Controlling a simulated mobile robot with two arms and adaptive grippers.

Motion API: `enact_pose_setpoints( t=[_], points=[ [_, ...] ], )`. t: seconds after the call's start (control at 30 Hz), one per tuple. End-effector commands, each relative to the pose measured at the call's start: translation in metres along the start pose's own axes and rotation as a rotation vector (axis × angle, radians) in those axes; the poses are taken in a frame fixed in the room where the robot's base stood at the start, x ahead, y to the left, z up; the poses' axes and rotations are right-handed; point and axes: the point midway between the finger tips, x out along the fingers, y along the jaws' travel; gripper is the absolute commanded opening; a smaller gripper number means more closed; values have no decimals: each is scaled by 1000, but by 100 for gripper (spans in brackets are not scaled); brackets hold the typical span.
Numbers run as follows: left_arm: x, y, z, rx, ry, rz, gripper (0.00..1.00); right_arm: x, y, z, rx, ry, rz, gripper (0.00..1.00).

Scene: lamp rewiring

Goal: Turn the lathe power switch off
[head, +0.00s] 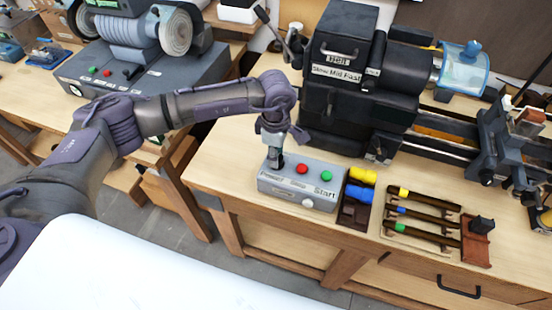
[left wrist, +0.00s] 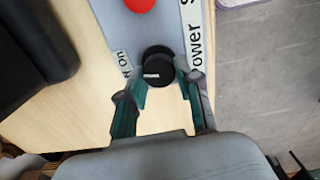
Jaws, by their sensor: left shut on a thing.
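The grey control box (head: 283,188) sits on the wooden bench in front of the lathe (head: 345,95). It carries a red button (head: 302,169), a green button (head: 327,176) and labels reading "Power" and "Start". The black round power switch knob (left wrist: 157,62) is at the box's left end, with a small pale mark on it. The words "on" and "Power" (left wrist: 197,50) show beside it in the left wrist view. My left gripper (head: 277,160) points down over that end, shut on the knob, one finger on each side. My right gripper is not in view.
Yellow and blue pieces (head: 361,184) stand close to the box's right. Several dark bars with coloured bands (head: 425,210) lie further right. A grinder (head: 140,65) stands on another bench at the left. A white surface (head: 150,270) fills the lower left.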

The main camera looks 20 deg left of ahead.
Motion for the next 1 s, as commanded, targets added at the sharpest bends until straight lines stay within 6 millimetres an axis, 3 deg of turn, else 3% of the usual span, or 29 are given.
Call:
enact_pose_setpoints(
  t=[0.03,0.5,1.0],
  points=[
    [4,1,0,-44,0,4,0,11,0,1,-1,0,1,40],
    [4,-1,0,-491,0,4,0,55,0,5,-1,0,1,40],
    [1,-2,1,-884,-1,3,0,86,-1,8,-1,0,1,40]
  ],
)
